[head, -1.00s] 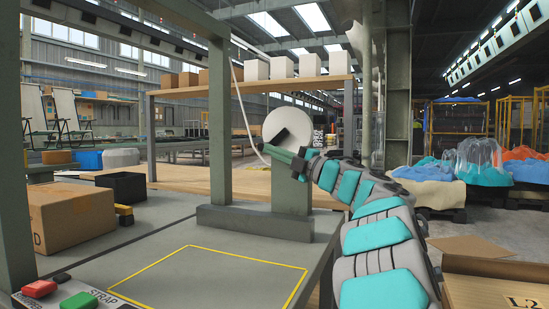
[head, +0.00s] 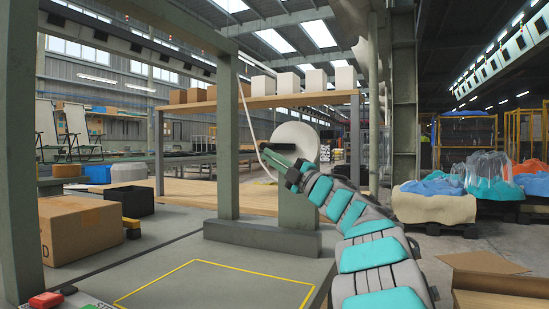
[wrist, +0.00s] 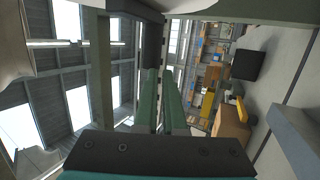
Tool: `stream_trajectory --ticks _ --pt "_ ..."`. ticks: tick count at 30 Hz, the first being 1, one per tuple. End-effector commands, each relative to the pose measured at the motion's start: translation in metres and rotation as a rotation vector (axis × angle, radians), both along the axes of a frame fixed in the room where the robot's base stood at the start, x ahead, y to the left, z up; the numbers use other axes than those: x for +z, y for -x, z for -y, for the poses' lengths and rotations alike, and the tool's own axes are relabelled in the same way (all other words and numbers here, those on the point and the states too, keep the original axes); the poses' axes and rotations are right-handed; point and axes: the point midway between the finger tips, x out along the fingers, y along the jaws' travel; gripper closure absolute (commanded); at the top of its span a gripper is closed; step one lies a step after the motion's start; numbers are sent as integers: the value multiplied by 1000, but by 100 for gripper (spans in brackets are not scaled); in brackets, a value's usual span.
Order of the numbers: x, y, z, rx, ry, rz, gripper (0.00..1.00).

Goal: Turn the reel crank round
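The reel (head: 303,135) is a pale round disc on a grey-green post behind the frame upright. A dark bar (head: 250,148), which looks like the crank, sticks out to the left of the disc, by my green fingertips. My gripper (head: 268,153) reaches up and left across the front of the reel. In the wrist view its two long green fingers (wrist: 161,75) run side by side with a narrow gap.
A grey-green upright (head: 228,130) stands close left of the reel on a low plinth (head: 262,235). A pale cable curves past my fingers. A cardboard box (head: 80,228) and black bin (head: 127,199) sit left.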

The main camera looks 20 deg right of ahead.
Motion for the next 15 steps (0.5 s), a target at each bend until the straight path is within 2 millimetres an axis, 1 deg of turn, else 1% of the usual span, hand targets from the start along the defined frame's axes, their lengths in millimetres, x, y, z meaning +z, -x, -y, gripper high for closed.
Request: stream_trajectory --ticks 1,15 --pt "0 -4 -7 6 6 -8 100" --pt "7 -9 -13 8 6 -9 100"
